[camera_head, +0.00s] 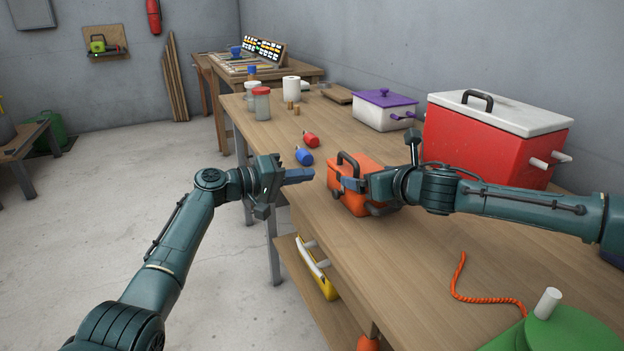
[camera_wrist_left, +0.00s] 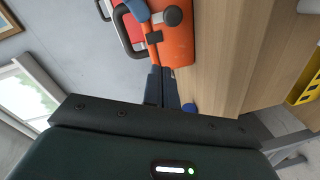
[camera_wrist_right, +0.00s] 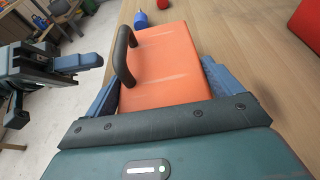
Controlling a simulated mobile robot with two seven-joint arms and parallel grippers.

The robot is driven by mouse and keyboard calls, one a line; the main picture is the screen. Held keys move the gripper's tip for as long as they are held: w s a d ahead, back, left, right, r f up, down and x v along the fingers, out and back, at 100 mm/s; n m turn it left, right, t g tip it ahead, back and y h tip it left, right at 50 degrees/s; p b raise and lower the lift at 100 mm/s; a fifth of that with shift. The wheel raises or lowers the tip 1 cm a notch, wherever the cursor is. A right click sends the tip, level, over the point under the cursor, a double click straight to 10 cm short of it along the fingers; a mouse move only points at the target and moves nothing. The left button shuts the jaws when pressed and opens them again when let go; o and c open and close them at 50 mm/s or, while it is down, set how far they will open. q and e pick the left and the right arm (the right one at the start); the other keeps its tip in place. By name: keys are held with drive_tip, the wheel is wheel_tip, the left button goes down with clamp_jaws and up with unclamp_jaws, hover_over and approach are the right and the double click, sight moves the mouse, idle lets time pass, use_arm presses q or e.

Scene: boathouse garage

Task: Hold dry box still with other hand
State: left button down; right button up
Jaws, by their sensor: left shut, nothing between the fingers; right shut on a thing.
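The dry box is an orange box (camera_head: 345,200) with a dark carry handle, standing upright near the left edge of the wooden workbench. My right gripper (camera_head: 356,184) is shut on the dry box, and the right wrist view shows a finger on either side of its orange lid (camera_wrist_right: 165,65). My left gripper (camera_head: 301,175) is shut and empty, just left of the dry box at the bench edge, with a small gap between them. In the left wrist view its closed fingers (camera_wrist_left: 161,86) point at the box's orange side (camera_wrist_left: 181,42).
A red cooler (camera_head: 490,145) and a white box with a purple lid (camera_head: 384,110) stand behind. Blue (camera_head: 304,157) and red (camera_head: 311,140) small items lie beyond the dry box. An orange rope (camera_head: 457,285) and a green container (camera_head: 560,332) are nearer. Bare bench lies between.

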use_arm(q)
drive_tip(key=v, duration=0.8)
drive_tip(key=shift+a, duration=0.1)
use_arm(e)
drive_tip(key=o, duration=0.9)
